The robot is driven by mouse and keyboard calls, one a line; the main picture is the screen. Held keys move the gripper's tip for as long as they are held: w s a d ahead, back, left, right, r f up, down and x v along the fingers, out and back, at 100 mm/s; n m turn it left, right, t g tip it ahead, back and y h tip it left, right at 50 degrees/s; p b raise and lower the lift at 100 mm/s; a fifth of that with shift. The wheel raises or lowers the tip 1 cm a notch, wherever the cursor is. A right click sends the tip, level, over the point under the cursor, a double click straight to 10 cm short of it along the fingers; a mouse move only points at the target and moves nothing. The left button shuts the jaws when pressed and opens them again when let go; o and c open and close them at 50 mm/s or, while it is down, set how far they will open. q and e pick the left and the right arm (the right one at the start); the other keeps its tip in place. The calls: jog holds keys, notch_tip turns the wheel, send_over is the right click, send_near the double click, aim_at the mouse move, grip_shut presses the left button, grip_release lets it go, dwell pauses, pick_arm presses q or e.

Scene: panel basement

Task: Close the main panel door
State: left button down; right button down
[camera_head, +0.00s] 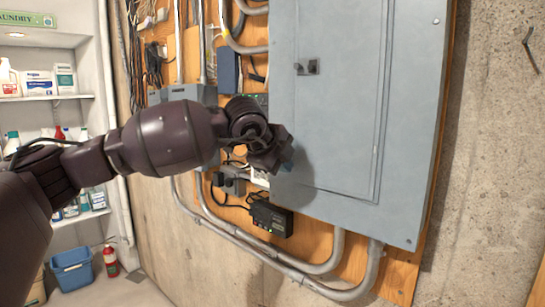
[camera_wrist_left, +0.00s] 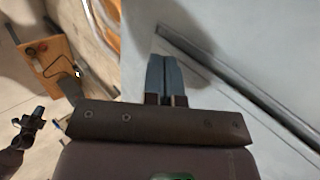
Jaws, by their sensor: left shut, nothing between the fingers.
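The main panel door (camera_head: 340,110) is a grey metal sheet with a small dark latch (camera_head: 307,67) at its upper left. It looks flush or nearly flush in the grey panel frame (camera_head: 412,130); a small gap cannot be ruled out. My left gripper (camera_head: 286,160) is at the panel's lower left. Its fingers are together and empty in the left wrist view (camera_wrist_left: 166,75), over the grey metal beside a dark seam. Contact cannot be told. A dark shape at the wrist view's lower left looks like my right gripper (camera_wrist_left: 32,124); its jaws are too small to judge.
Grey conduits (camera_head: 300,265) curve below the panel, near a small black box (camera_head: 271,217). Loose cables hang on the wooden backboard (camera_head: 400,275). Shelves with bottles, a blue bin (camera_head: 73,270) and a red extinguisher (camera_head: 111,262) stand at the left. Bare concrete wall is at the right.

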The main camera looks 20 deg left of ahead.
aim_at(294, 162)
pick_arm(q)
jog(key=shift+w+d, duration=0.2)
jog(key=shift+w, duration=0.35)
jog(key=shift+w+d, duration=0.15)
jog(key=shift+w, duration=0.35)
pick_arm(e)
jog(key=shift+w+a+r, duration=0.15)
jog(key=shift+w+r, duration=0.3)
jog(key=shift+r, duration=0.15)
jog(key=shift+s, duration=0.15)
